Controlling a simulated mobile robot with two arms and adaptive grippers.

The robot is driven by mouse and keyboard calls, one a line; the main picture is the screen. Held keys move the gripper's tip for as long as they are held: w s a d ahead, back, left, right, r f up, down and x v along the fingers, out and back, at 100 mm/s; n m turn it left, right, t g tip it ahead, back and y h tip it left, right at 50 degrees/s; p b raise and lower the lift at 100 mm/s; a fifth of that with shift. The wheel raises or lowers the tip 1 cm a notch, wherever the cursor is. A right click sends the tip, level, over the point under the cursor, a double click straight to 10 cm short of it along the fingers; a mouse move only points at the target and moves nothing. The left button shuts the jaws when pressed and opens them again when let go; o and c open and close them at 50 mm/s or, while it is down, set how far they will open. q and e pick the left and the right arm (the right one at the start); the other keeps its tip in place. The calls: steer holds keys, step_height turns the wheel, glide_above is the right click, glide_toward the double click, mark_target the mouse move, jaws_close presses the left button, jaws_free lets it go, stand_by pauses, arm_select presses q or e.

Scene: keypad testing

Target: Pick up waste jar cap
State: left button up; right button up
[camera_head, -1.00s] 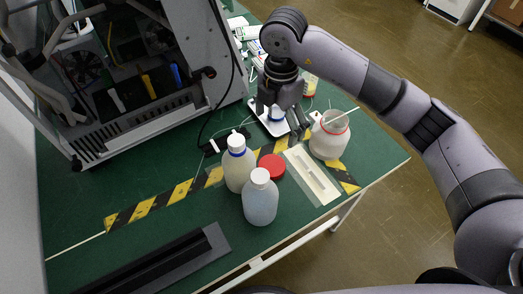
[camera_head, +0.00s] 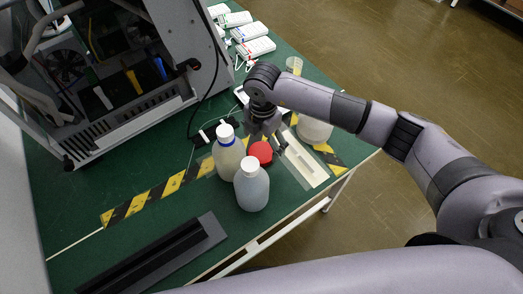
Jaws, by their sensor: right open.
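The red waste jar cap (camera_head: 261,153) lies on the green table, beside two white-capped bottles. My right gripper (camera_head: 266,142) is open and points down just over and behind the cap, its fingers close to the cap's far edge. I cannot tell whether it touches the cap. The whitish waste jar (camera_head: 315,131) stands to the right, its top hidden behind my right arm. My left gripper is not in view.
A bottle with a blue ring (camera_head: 228,158) and a second bottle (camera_head: 251,190) stand close left and in front of the cap. A white strip tray (camera_head: 303,160) lies to its right. An opened machine (camera_head: 110,80) fills the back left.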

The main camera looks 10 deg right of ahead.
mark_target(262, 151)
step_height(262, 151, down, 4)
steer(key=shift+p, duration=0.3)
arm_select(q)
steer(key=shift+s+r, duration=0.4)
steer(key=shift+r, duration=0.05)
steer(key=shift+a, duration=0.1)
arm_select(e)
steer(key=shift+c, duration=0.4)
steer(key=c, duration=0.8)
steer(key=shift+o, duration=0.2)
steer(key=shift+r, duration=0.1)
